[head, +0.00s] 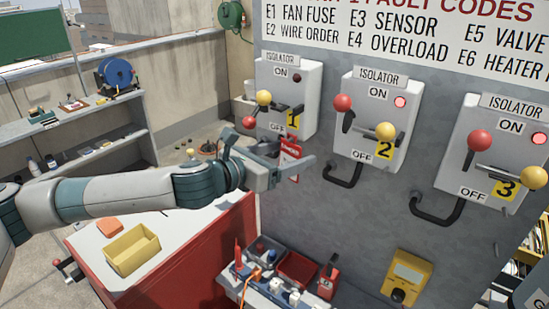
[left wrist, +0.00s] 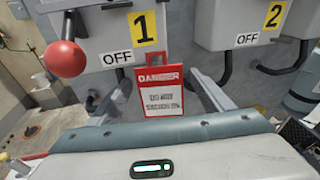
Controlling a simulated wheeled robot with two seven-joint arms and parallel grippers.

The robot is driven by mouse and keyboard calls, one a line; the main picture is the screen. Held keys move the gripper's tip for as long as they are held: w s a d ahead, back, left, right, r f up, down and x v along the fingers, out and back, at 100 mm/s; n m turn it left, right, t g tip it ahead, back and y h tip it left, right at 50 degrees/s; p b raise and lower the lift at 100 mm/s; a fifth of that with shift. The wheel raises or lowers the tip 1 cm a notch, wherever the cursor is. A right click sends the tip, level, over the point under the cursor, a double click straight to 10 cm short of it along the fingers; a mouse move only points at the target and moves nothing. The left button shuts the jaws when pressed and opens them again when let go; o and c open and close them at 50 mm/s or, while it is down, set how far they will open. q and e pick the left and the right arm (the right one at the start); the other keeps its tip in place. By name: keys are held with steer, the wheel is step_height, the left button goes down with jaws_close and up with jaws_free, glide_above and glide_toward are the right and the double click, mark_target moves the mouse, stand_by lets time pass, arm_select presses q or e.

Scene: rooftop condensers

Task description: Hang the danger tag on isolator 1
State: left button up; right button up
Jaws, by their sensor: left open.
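The red and white danger tag (head: 289,158) is upright just below the lower edge of isolator 1 (head: 288,90), a grey box with a yellow 1 label. In the left wrist view the tag (left wrist: 160,92) faces me with a red loop at its top. What the loop hangs from is unclear. My left gripper (head: 291,162) is open, with one finger on each side of the tag. Isolator 1's lever carries a yellow ball (head: 263,98) and a red ball (head: 249,121), and its lamp (head: 297,78) is dark. My right gripper is out of view.
Isolator 2 (head: 365,146) and isolator 3 (head: 515,140) sit to the right with lit red lamps. Black conduits curve below them. A red cart (head: 200,262) with a yellow bin (head: 131,248) stands below my left arm. A yellow device (head: 405,277) is low on the panel.

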arm_select(q)
steer(key=shift+s+a, duration=0.25)
steer(key=shift+a, duration=0.1)
steer(key=b+v, duration=0.5)
steer(key=v, duration=1.1)
steer(key=shift+s+a, duration=0.15)
steer(key=shift+s, duration=0.05)
steer(key=shift+r, duration=0.1)
